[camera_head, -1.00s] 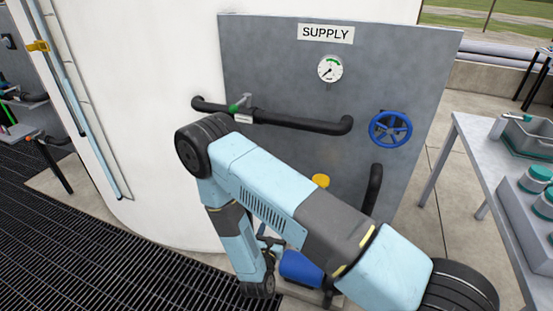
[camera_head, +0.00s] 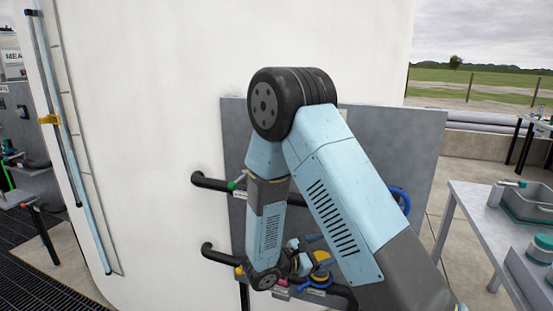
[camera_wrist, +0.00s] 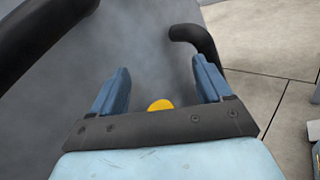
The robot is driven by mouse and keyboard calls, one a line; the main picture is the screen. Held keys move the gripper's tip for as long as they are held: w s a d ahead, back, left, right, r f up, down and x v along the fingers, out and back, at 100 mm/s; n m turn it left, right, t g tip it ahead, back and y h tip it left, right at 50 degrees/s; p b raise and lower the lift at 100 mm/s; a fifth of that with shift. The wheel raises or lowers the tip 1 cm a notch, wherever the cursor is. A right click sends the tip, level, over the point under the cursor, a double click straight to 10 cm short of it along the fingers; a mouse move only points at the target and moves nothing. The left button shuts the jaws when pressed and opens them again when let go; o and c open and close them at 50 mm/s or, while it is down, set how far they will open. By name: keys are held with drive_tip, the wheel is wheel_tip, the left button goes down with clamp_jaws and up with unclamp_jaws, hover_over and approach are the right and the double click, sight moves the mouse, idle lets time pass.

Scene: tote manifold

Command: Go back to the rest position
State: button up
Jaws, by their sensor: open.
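My gripper (camera_wrist: 160,80) is open in the wrist view, its two blue fingers apart with nothing between the tips. A yellow round cap (camera_wrist: 160,104) shows behind the gripper's bar, between the finger bases. In the head view my arm is raised and bent in front of the grey supply panel (camera_head: 405,150). The arm's end is low in front of the panel, near the pipes, and the fingers are hard to make out there. The yellow cap also shows in the head view (camera_head: 321,256), partly hidden.
Black pipes (camera_head: 212,182) with a green-handled valve (camera_head: 238,181) run along the panel. A blue handwheel (camera_head: 401,198) is partly hidden by my arm. A table (camera_head: 473,215) with a grey bin (camera_head: 530,205) stands at right. A white tank wall (camera_head: 150,130) is at left.

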drive_tip(key=s+d+r+m+g+y, duration=0.6)
drive_tip(key=s+d+r+m+g, duration=0.45)
drive_tip(key=r, duration=0.45)
drive_tip(key=s+r+m+t+y, duration=0.7)
drive_tip(key=s+r+m+y, duration=0.1)
drive_tip(key=s+r, duration=0.4)
drive_tip(key=shift+s+a+m, duration=0.3)
drive_tip(key=shift+a+m, duration=0.05)
drive_tip(key=shift+o, duration=0.4)
drive_tip(key=shift+s+r+t+y, duration=0.25)
drive_tip(key=shift+r+t+y, duration=0.1)
drive_tip(key=shift+t+y, duration=0.1)
drive_tip(key=shift+o, duration=0.9)
drive_tip(key=shift+a, duration=0.1)
